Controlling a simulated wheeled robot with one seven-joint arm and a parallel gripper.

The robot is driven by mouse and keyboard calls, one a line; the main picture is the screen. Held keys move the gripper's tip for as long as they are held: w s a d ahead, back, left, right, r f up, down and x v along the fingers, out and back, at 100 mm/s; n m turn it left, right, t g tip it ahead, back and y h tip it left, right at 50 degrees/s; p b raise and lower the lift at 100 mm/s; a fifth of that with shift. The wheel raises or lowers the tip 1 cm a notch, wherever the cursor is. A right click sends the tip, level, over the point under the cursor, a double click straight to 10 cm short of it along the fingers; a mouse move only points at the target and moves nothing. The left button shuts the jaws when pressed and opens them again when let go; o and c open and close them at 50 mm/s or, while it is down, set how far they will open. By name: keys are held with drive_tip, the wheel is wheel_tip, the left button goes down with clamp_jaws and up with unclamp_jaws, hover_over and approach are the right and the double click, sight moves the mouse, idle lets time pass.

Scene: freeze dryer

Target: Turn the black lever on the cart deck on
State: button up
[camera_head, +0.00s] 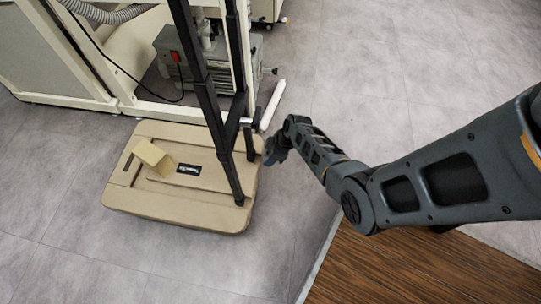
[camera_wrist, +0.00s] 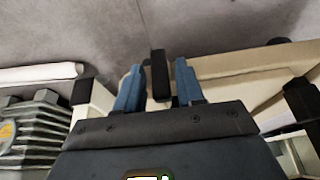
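In the wrist view a short black lever (camera_wrist: 159,76) stands between the two blue fingers of my gripper (camera_wrist: 158,84). A narrow gap shows on each side of it, so the gripper is open around the lever and not closed on it. In the head view my gripper (camera_head: 276,151) is small and dark, beside the right edge of the tan cart deck (camera_head: 215,212). I cannot make out the lever there. The tan deck also shows behind the fingers in the wrist view (camera_wrist: 235,65).
A grey pump (camera_head: 205,72) with a red switch stands in the white frame behind. A white pipe (camera_head: 273,104) ends close to my gripper. Grey floor is clear at left.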

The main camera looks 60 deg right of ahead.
drive_tip(key=shift+o, duration=0.4)
drive_tip(key=p+v, duration=0.4)
drive_tip(key=v, duration=0.3)
drive_tip(key=shift+s+r, duration=0.15)
drive_tip(key=shift+r, duration=0.2)
